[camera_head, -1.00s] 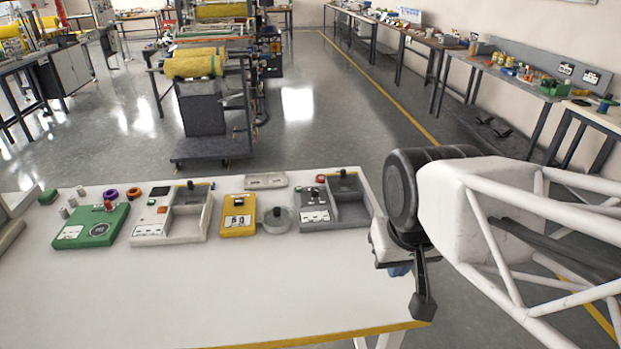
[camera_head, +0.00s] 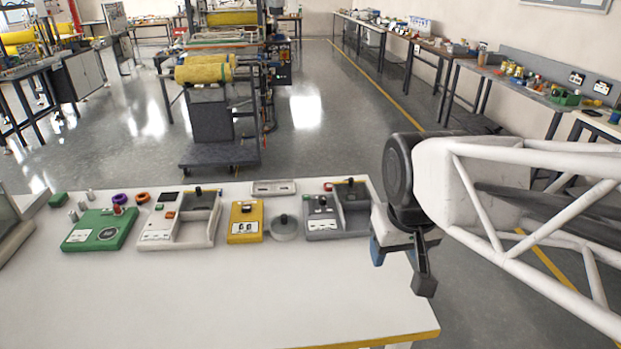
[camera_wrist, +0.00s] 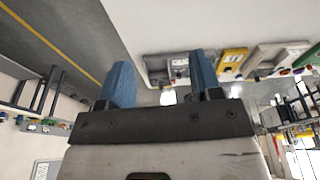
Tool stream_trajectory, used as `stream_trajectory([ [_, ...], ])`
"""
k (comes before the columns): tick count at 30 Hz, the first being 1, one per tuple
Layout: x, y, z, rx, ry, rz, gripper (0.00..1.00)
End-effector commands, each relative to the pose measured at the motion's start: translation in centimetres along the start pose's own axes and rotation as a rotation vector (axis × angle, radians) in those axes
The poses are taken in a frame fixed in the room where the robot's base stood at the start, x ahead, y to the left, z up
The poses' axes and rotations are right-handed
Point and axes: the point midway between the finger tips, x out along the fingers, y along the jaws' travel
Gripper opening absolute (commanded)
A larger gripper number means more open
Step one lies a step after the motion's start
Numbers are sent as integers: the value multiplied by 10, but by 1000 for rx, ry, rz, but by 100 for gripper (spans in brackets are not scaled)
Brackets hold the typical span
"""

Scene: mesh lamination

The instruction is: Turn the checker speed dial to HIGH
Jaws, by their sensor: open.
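Several small control units stand along the far side of the white table. No label reading checker or HIGH is legible, so I cannot tell which knob is the speed dial. There is a green unit (camera_head: 100,230), a white unit with a tray (camera_head: 180,220), a yellow unit (camera_head: 245,222), a round grey piece with a dark knob (camera_head: 284,228) and a grey unit with a tray (camera_head: 338,212). My gripper (camera_head: 394,262) is open and empty at the table's right edge, apart from the units. Its blue fingers (camera_wrist: 162,80) show in the wrist view, with units beyond them.
The white table (camera_head: 230,295) is bare across its front. Purple and orange rings lie behind the green unit. A light flat piece (camera_head: 274,187) lies behind the yellow unit. A machine with yellow rolls (camera_head: 203,73) stands on the floor beyond. Benches line the right wall.

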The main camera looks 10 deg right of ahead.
Motion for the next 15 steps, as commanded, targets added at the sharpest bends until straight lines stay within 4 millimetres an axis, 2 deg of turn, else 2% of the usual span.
stream_trajectory([
  [15,14,0,-114,-152,-46,-9,59],
])
